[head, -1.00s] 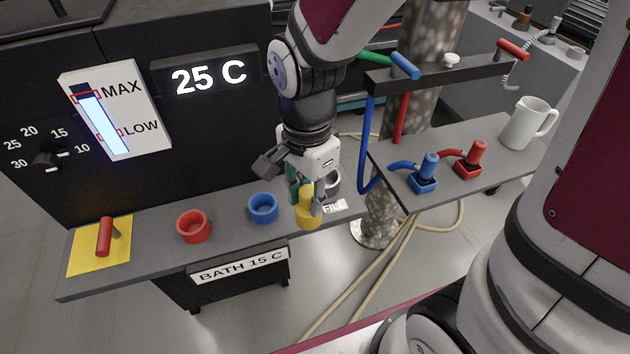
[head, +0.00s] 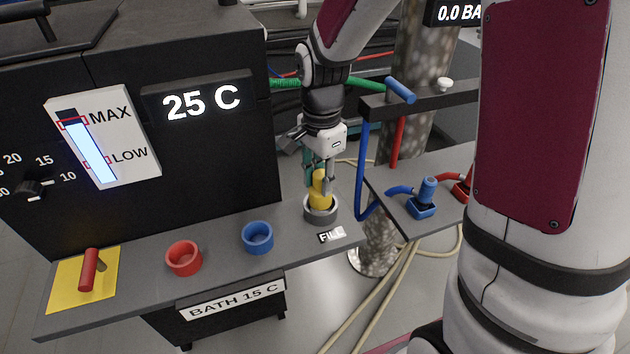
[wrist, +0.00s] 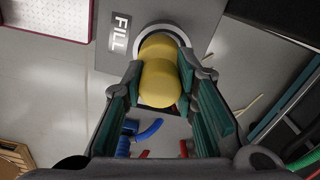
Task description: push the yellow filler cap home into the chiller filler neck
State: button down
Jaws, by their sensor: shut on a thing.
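The yellow filler cap (head: 320,190) stands about upright at the grey ring of the chiller filler neck (head: 320,216), at the right end of the bench shelf beside the FILL label. My gripper (head: 319,178) is shut on the cap's upper part from above. In the wrist view the yellow cap (wrist: 160,82) sits between my gripper's green-padded fingers (wrist: 162,95). Its far end overlaps the pale ring of the neck (wrist: 180,38). The cap's lower end is inside the ring's outline; how deep it sits is hidden.
A blue cup-like socket (head: 257,237) and a red one (head: 184,258) stand left on the shelf (head: 220,266). A red-handled valve (head: 89,270) is on a yellow plate. To the right are a blue upright pipe (head: 362,170) and a blue connector (head: 423,200).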

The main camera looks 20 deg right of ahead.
aim_at(320, 191)
jog(key=shift+w+d, duration=0.1)
jog(key=shift+w, duration=0.1)
jog(key=shift+f, duration=1.75)
jog(key=shift+f+b, duration=0.25)
jog(key=shift+b, duration=0.15)
jog(key=c, duration=1.3)
grip_release()
